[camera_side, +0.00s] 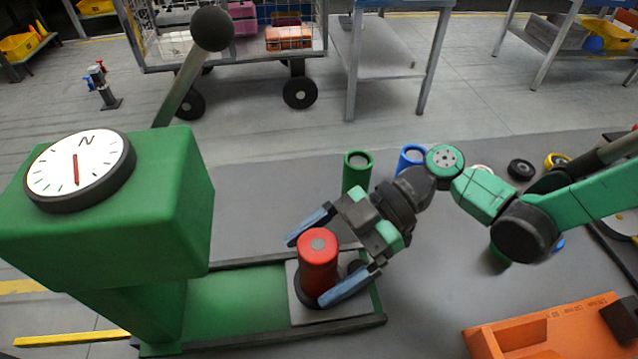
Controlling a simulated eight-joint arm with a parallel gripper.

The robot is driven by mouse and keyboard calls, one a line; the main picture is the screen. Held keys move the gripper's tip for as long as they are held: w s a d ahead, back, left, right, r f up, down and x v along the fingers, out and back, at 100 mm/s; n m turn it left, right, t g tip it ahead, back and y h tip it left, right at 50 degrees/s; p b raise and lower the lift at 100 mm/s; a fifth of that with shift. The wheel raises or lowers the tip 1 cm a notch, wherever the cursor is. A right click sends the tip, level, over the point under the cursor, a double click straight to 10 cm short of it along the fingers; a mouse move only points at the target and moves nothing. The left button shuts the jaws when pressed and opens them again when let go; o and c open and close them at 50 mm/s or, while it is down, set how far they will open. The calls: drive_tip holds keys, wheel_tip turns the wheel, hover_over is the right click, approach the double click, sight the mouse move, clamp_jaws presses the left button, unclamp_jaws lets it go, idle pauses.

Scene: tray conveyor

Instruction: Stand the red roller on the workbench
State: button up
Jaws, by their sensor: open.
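The red roller (317,260) stands upright on a grey plate (296,298) at the right end of the green machine's base. My gripper (315,268) is open, with one blue finger behind and left of the roller and the other at its front right. The roller is between the fingers. Whether either finger touches it I cannot tell. The workbench (440,290) is the dark grey surface around the machine and under my arm.
The green machine (105,225) with a dial and lever stands at the left. A green cylinder (356,175) and a blue cylinder (410,160) stand behind my gripper. An orange crate (540,335) is at the front right. Bench between the machine and crate is clear.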

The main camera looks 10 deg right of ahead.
drive_tip(key=shift+a+f, duration=0.1)
drive_tip(key=shift+a, duration=0.1)
clamp_jaws()
idle(0.4)
